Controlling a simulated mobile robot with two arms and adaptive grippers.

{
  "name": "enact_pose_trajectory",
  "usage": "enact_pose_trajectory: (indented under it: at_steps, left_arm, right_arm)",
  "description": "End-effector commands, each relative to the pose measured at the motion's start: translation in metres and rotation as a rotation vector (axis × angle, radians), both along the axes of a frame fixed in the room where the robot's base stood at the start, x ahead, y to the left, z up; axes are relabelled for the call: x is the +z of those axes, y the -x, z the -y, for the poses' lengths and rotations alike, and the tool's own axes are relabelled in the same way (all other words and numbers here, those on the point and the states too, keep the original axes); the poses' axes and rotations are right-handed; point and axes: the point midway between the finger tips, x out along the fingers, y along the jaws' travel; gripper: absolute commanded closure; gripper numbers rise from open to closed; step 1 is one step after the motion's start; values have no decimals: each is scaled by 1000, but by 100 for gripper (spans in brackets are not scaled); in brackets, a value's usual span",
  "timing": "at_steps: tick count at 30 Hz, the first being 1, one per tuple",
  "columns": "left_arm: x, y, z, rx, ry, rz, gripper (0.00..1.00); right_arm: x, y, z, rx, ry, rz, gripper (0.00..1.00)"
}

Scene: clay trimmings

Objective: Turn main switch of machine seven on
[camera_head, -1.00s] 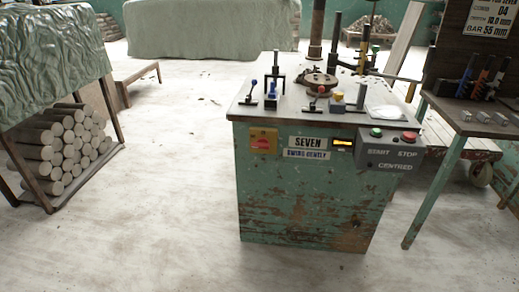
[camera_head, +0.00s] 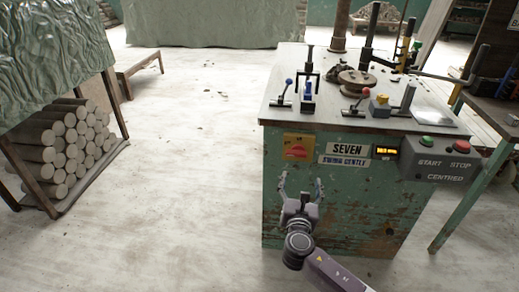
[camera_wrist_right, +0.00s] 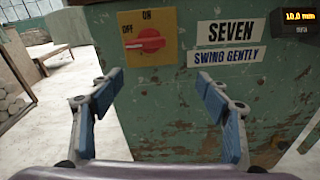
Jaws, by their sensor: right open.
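The main switch (camera_head: 297,148) is a red rotary knob on a yellow plate, on the front of the green machine marked SEVEN (camera_head: 347,149). In the right wrist view the knob (camera_wrist_right: 146,41) lies about level, with a pale mark at its left end on the OFF side; ON is printed above it. My right gripper (camera_head: 300,181) is open and empty, below the switch in the head view. In the right wrist view its blue-padded fingers (camera_wrist_right: 158,82) are spread below the plate, apart from the knob. My left gripper is not in view.
A grey START/STOP box (camera_head: 438,160) and a lit display (camera_head: 387,151) sit right of the switch. Levers and a round chuck (camera_head: 357,81) stand on the machine top. A rack of logs (camera_head: 65,150) stands at the left. The floor between is clear.

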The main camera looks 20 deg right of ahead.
Motion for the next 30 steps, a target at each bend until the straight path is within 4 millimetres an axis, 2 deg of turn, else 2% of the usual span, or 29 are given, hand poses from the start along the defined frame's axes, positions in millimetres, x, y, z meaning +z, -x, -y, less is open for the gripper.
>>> enact_pose_trajectory:
  at_steps: [1, 3, 6, 8, 12, 18, 24, 30]
  left_arm:
    - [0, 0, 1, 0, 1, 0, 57]
    - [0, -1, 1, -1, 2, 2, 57]
    - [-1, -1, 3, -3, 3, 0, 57]
    - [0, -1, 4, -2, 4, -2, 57]
    - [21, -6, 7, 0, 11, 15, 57]
    - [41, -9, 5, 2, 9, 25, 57]
    - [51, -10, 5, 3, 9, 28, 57]
    - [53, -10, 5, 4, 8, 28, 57]
  right_arm:
    - [12, -5, 2, 8, 70, -3, 30]
    - [21, -10, 2, 15, 133, -7, 30]
    - [26, -17, 5, 18, 166, -9, 30]
    - [25, -22, 8, 19, 167, -10, 30]
    - [25, -42, 21, 17, 164, -8, 30]
    - [24, -66, 36, 17, 161, -9, 30]
    - [25, -77, 42, 19, 159, -11, 30]
    - [25, -78, 42, 19, 158, -10, 30]
